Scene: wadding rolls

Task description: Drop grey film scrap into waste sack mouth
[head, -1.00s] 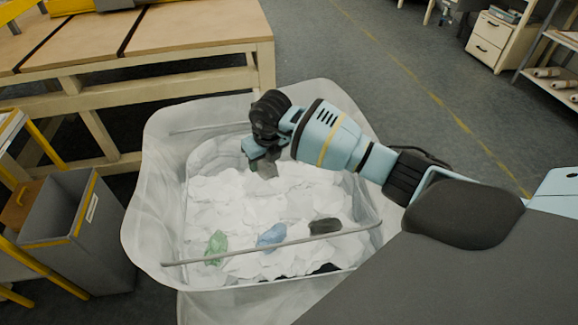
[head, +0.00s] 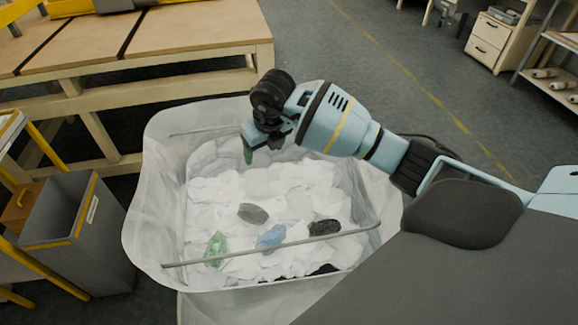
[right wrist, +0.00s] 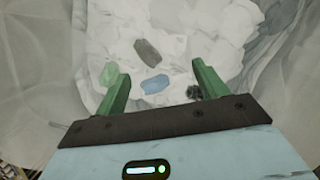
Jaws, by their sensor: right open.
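The grey film scrap (head: 253,214) lies on the white wadding inside the waste sack (head: 158,221), near the middle of its wide open mouth. In the right wrist view the grey film scrap (right wrist: 147,52) shows below and between the fingers, apart from them. My right gripper (head: 262,152) is open and empty above the far part of the sack mouth. Its green fingers (right wrist: 161,85) stand wide apart in the right wrist view. My left gripper is not in view.
A green scrap (head: 216,248), a blue scrap (head: 271,237) and a black scrap (head: 325,227) also lie on the wadding. A thin grey bar (head: 300,241) crosses the near side of the mouth. A wooden table (head: 190,35) stands behind, and a grey bin (head: 80,230) at left.

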